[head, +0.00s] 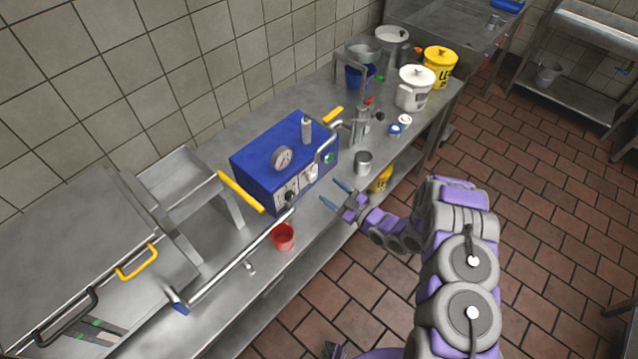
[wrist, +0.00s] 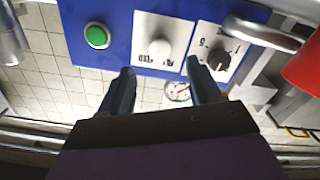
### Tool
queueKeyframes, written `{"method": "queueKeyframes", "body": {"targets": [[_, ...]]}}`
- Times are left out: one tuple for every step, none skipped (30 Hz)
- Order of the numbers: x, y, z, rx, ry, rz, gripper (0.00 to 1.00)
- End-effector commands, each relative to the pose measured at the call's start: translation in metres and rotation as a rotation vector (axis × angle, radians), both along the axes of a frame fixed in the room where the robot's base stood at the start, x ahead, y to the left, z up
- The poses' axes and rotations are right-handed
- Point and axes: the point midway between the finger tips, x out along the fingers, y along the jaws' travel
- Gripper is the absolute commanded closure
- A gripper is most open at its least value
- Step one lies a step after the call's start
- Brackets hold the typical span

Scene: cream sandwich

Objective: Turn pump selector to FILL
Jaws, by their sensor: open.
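The blue pump box (head: 265,150) stands on the steel bench. In the head view the white knob (head: 311,172) lies between the green button (head: 330,157) and the black knob (head: 290,196). The small plate lettering is too blurred to read, so I cannot tell FILL or which knob is the selector. My gripper (head: 335,194) is open and empty, apart from the panel in front of it. In the wrist view its fingers (wrist: 160,68) point toward the white knob.
A red cup (head: 283,236) and a steel cup (head: 363,162) stand on the bench near the box. A metal pipe (head: 235,264) runs along the front left. White (head: 414,90) and yellow (head: 440,66) tubs stand farther back.

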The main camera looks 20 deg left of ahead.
Motion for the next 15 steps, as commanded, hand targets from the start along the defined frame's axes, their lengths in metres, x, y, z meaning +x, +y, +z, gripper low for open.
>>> {"method": "queueKeyframes", "body": {"targets": [[0.002,0.01,-0.001,0.0,-0.003,0.004,0.37],[0.004,0.014,-0.001,0.0,-0.004,0.005,0.37],[0.007,0.02,-0.001,0.0,-0.004,0.005,0.37],[0.009,0.024,-0.001,0.0,-0.004,0.005,0.37],[0.011,0.028,0.0,0.0,-0.004,0.004,0.37],[0.013,0.033,0.0,0.002,-0.005,0.002,0.37],[0.014,0.037,0.0,0.001,-0.005,0.003,0.37],[0.016,0.04,0.0,0.001,-0.004,0.002,0.37],[0.017,0.043,0.0,0.001,-0.003,0.002,0.37],[0.018,0.046,0.0,0.001,-0.003,0.002,0.37],[0.019,0.048,0.0,0.002,-0.003,0.001,0.37],[0.021,0.05,0.0,0.003,-0.002,0.0,0.37],[0.021,0.052,0.0,0.002,-0.002,0.001,0.37],[0.022,0.053,0.0,0.003,-0.001,0.001,0.37],[0.022,0.055,0.0,0.003,-0.001,0.001,0.37]]}}
